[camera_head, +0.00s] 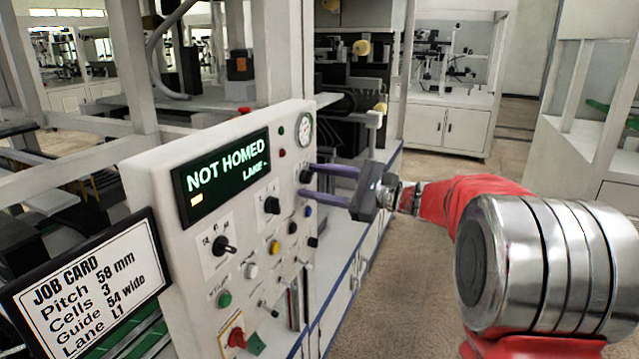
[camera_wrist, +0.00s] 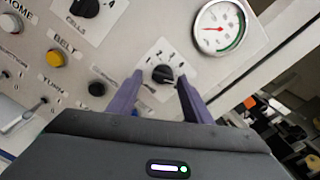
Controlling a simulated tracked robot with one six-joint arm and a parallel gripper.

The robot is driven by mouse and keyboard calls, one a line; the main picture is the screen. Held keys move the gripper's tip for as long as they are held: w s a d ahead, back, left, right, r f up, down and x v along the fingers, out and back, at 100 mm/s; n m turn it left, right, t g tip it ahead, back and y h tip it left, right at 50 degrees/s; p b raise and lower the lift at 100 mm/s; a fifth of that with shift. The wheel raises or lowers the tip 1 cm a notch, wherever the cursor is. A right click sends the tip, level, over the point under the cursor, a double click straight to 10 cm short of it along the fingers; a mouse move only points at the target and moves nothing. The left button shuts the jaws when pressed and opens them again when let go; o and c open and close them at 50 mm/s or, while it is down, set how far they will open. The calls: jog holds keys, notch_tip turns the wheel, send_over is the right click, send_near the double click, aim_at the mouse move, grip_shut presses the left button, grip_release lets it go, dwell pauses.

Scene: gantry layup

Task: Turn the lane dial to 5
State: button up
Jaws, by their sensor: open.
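The lane dial, a small black knob (camera_wrist: 163,74) on a white label with numbers around it, is on the pale control panel (camera_head: 185,280). In the wrist view, my gripper (camera_wrist: 160,76) is open with one purple finger on each side of the knob. Whether the fingers touch it, I cannot tell. In the head view, my gripper (camera_head: 307,180) reaches the panel's right side from the right, its fingertips by the black knob (camera_head: 305,176). Which number the knob points to is too small to read. The display (camera_head: 222,176) reads "NOT HOMED" and "LANE -".
A round gauge (camera_wrist: 220,28) sits right of the dial, and the cells knob (camera_wrist: 84,7) and yellow belt button (camera_wrist: 55,58) sit left. A red knob (camera_head: 237,338) is low on the panel. The job card (camera_head: 86,285) reads Lane L1. Open floor (camera_head: 440,190) lies right.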

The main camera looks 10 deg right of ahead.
jog(key=v, duration=1.3)
jog(key=shift+s+d, duration=0.25)
jog(key=shift+d, duration=0.1)
